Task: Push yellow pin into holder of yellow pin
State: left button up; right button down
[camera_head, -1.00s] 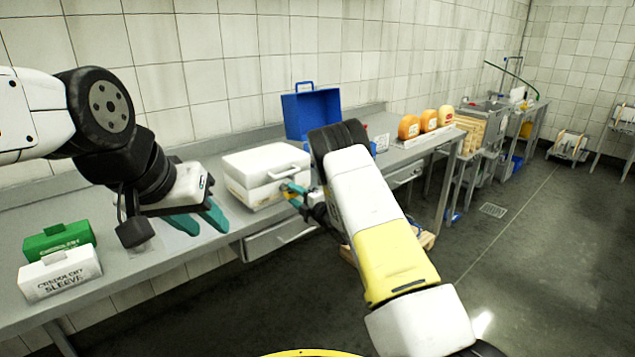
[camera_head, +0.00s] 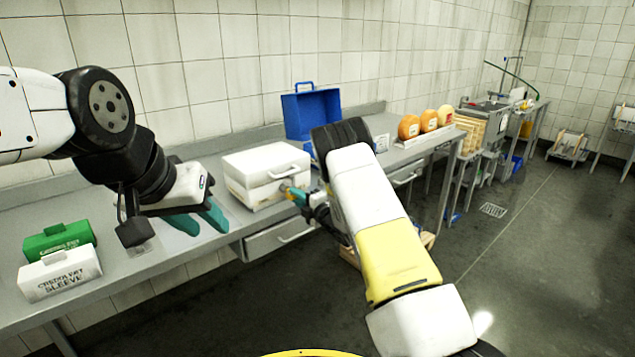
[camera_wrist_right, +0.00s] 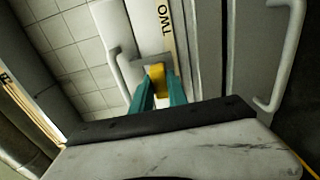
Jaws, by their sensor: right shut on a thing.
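The yellow pin (camera_wrist_right: 157,80) sits between the teal fingers of my right gripper (camera_wrist_right: 159,88) in the right wrist view. Its far end meets a grey bracket (camera_wrist_right: 143,62) on the white box, beside a strip lettered "TWO". I cannot tell how deep the pin sits in it. In the head view my right gripper (camera_head: 286,190) is at the front right of the white box (camera_head: 262,165), close against it. The fingers are shut on the pin. My left gripper (camera_head: 200,220) is empty, its teal fingers apart, above the counter left of the box.
A green box (camera_head: 58,241) and a white sleeve box (camera_head: 62,273) stand at the counter's left end. An open blue case (camera_head: 311,115) stands behind. Several cheeses (camera_head: 428,121) are further right. A drawer (camera_head: 280,238) with a handle is under the counter edge.

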jog(key=shift+v, duration=2.1)
jog(key=shift+s+d, duration=0.1)
jog(key=shift+s, duration=0.05)
jog(key=shift+v, duration=1.5)
jog(key=shift+r, duration=0.1)
